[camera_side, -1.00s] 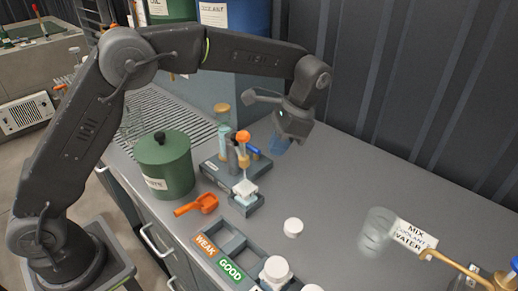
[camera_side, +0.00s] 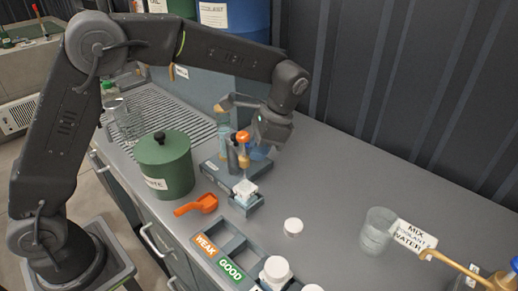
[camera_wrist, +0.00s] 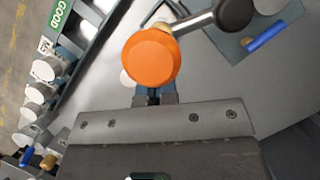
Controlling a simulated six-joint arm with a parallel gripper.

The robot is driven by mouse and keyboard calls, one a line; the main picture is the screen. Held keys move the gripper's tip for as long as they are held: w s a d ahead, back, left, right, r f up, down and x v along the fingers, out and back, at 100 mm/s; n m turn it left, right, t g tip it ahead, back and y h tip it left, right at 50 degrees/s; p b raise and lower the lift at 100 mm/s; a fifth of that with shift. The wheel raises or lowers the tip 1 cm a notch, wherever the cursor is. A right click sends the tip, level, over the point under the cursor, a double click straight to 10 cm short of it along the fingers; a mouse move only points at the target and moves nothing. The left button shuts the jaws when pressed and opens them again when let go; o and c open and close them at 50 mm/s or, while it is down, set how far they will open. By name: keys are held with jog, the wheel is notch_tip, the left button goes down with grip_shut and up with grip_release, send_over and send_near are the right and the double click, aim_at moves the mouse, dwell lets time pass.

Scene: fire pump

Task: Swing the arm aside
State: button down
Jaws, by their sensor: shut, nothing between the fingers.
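My gripper (camera_side: 258,153) is shut and empty. In the wrist view the closed fingers (camera_wrist: 153,98) point at a round orange cap (camera_wrist: 151,57), which hides part of the tips. The orange top (camera_side: 243,136) also shows in the side view. I cannot tell whether the fingers touch it.
A sorting tray (camera_side: 233,244) with WEAK and GOOD labels lies in front. A clear beaker (camera_side: 377,232) stands at right. The back right counter is free.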

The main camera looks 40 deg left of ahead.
jog(key=shift+s+m, duration=0.3)
jog(key=shift+s+a+m, duration=0.1)
jog(key=shift+s+m, duration=0.2)
jog(key=s+a+m+t+y, duration=0.1)
jog(key=s+a+m+t, duration=0.3)
jog(key=s+a+m, duration=0.4)
jog(key=shift+s+a+m+t+y, duration=0.35)
jog(key=shift+a+m, duration=0.65)
jog(key=shift+m, duration=1.3)
jog(key=shift+w, duration=0.1)
